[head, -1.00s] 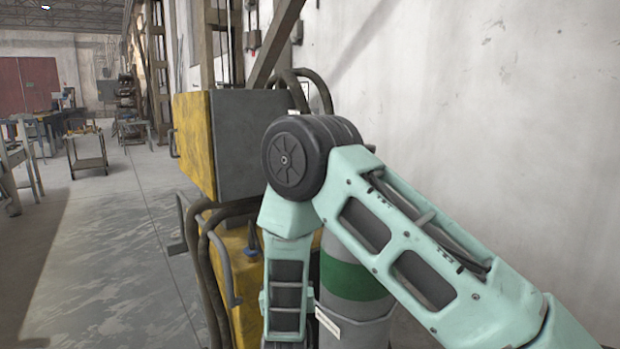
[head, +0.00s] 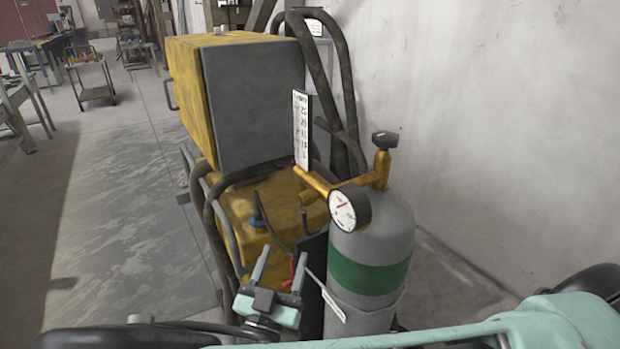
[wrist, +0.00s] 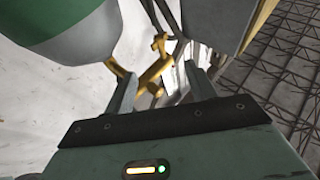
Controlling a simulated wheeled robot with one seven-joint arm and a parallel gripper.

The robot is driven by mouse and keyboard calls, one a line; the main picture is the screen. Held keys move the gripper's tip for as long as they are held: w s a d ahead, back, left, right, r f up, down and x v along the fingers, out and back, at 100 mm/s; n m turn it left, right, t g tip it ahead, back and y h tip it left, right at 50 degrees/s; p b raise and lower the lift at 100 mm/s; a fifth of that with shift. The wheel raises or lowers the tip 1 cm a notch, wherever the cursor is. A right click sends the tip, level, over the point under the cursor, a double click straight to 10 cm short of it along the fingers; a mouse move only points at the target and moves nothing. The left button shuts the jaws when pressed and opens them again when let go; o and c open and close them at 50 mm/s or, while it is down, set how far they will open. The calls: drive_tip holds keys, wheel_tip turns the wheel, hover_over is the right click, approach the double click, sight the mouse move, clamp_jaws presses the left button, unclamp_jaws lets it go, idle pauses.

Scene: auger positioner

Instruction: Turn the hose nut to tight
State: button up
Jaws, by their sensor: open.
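A brass regulator (head: 352,182) with a round white gauge (head: 349,208) sits on top of a grey gas cylinder with a green band (head: 368,274). In the wrist view, brass fittings (wrist: 157,72) show beyond and between the open fingers of my gripper (wrist: 158,78).
A yellow and grey machine (head: 255,105) stands behind, with thick dark hoses (head: 335,70) looping beside it. A white scale strip (head: 302,130) rises by the regulator. A tag (head: 327,295) hangs on the cylinder. A wall is at right; open floor (head: 120,210) is at left.

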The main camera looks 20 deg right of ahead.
drive_tip(key=p+x, duration=0.4)
drive_tip(key=x, duration=1.3)
drive_tip(key=shift+p, duration=0.35)
